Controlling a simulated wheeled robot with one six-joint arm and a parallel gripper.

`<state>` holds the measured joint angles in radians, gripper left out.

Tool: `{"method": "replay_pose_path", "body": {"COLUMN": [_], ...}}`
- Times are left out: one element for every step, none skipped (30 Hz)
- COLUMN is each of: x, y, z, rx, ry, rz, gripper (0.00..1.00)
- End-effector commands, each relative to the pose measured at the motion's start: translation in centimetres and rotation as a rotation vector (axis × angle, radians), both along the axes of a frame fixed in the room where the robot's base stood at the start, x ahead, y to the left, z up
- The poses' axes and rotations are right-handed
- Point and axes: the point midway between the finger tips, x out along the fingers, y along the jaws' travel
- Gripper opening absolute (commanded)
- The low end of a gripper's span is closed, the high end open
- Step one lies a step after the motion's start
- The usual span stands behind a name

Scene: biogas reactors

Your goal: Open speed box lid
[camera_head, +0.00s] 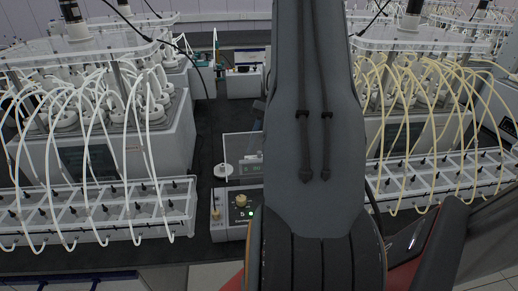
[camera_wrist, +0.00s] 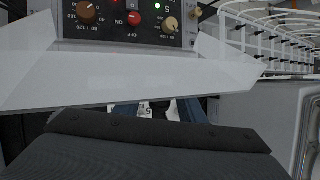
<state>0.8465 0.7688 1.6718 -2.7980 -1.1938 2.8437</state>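The speed box (camera_head: 232,214) is a light box with a knob and a green light, on the dark bench in the head view. My arm covers its right side. A clear pane, apparently its lid (camera_head: 240,146), stands raised above and behind the panel. In the wrist view the speed box panel (camera_wrist: 118,10) shows at the top with knobs, a red switch and a green light. The translucent lid (camera_wrist: 130,75) spans the view below it. My gripper (camera_wrist: 155,150) shows as a dark body at the bottom, close to the lid; its fingertips are not clear, and contact cannot be told.
Reactor units with white tubes (camera_head: 85,120) stand left and with yellowish tubes (camera_head: 430,100) right. Their tube racks (camera_head: 95,212) flank the box closely. A white rack (camera_wrist: 275,40) is at the wrist view's upper right.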

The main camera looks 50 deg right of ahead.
Motion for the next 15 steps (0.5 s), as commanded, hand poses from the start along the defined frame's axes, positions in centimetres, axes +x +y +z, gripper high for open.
{"method": "replay_pose_path", "body": {"x": [0.1, 0.2, 0.2, 0.2, 0.2, 0.3, 0.3, 0.3, 0.3, 0.3, 0.3, 0.3, 0.3, 0.3, 0.3], "y": [-0.4, -0.6, -0.9, -1.2, -1.4, -1.8, -2.1, -2.3, -2.7, -2.9, -3.1, -3.3, -3.5, -3.6, -3.8], "z": [0.3, 0.6, 1.1, 1.5, 1.9, 2.5, 2.8, 3.3, 3.8, 4.2, 4.5, 4.9, 5.2, 5.5, 5.7], "rx": [-0.002, -0.003, -0.003, -0.003, -0.004, -0.003, -0.004, -0.002, -0.004, -0.004, -0.003, -0.001, -0.001, -0.001, -0.001], "ry": [-0.002, -0.003, -0.003, -0.003, -0.004, -0.003, -0.003, -0.001, -0.002, -0.001, -0.001, -0.001, -0.001, -0.001, 0.000], "rz": [-0.001, -0.001, -0.001, -0.002, -0.002, -0.002, -0.003, -0.002, -0.002, -0.002, -0.001, -0.002, -0.002, -0.002, -0.001], "gripper": [0.36, 0.36, 0.36, 0.36, 0.36, 0.36, 0.36, 0.36, 0.36, 0.36, 0.36, 0.36, 0.36, 0.36, 0.36]}}
